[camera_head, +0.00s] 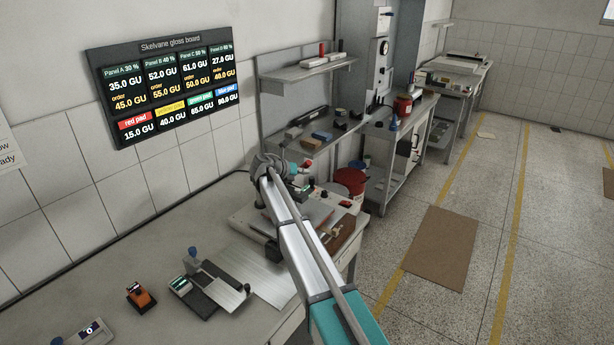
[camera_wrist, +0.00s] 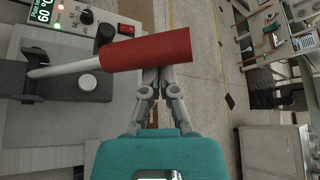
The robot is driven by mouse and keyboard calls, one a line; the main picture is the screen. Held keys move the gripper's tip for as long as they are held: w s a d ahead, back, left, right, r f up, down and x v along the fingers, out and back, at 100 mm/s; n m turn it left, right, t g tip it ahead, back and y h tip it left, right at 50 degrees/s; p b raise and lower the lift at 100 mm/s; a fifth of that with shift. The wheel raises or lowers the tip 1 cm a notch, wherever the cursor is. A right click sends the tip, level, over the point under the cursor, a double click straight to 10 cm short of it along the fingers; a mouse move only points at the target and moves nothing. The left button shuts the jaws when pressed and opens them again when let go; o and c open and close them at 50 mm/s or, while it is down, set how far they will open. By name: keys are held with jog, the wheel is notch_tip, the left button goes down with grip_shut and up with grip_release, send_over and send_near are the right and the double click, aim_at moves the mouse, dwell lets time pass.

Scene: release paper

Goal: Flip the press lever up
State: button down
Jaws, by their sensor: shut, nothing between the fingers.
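The press lever shows in the wrist view as a thick red handle (camera_wrist: 146,49) on a pale metal rod (camera_wrist: 65,67). It lies roughly level across the picture, and the rod runs left to a dark pivot block (camera_wrist: 18,80) on the press. My gripper (camera_wrist: 159,75) is shut and empty, with its fingers meeting at the handle's lower edge. The handle hides the fingertips, which reach beneath or behind it; I cannot tell whether they touch. In the head view my arm covers much of the press (camera_head: 305,211), and the lever is not clear there.
A control panel with a 60 °C display (camera_wrist: 41,11), a black knob (camera_wrist: 86,16) and a red switch (camera_wrist: 126,29) sits beside the lever. A metal plate (camera_head: 245,268) and an orange device (camera_head: 140,297) are on the bench. Open floor (camera_head: 395,285) lies to the right.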

jog(key=w+a+r+p, duration=0.3)
jog(key=w+a+r, duration=0.1)
jog(key=w+a, duration=0.1)
jog(key=shift+a+r+p, duration=0.2)
jog(key=shift+a+p, duration=0.1)
jog(key=shift+w+a, duration=0.1)
dwell(0.4)
jog(key=s+d+f, duration=0.1)
jog(key=s+d, duration=0.2)
jog(key=s, duration=0.1)
jog(key=s+a+r, duration=0.1)
jog(key=s+a, duration=0.2)
jog(key=a, duration=0.6)
jog(key=shift+a, duration=0.15)
jog(key=shift+s, duration=0.1)
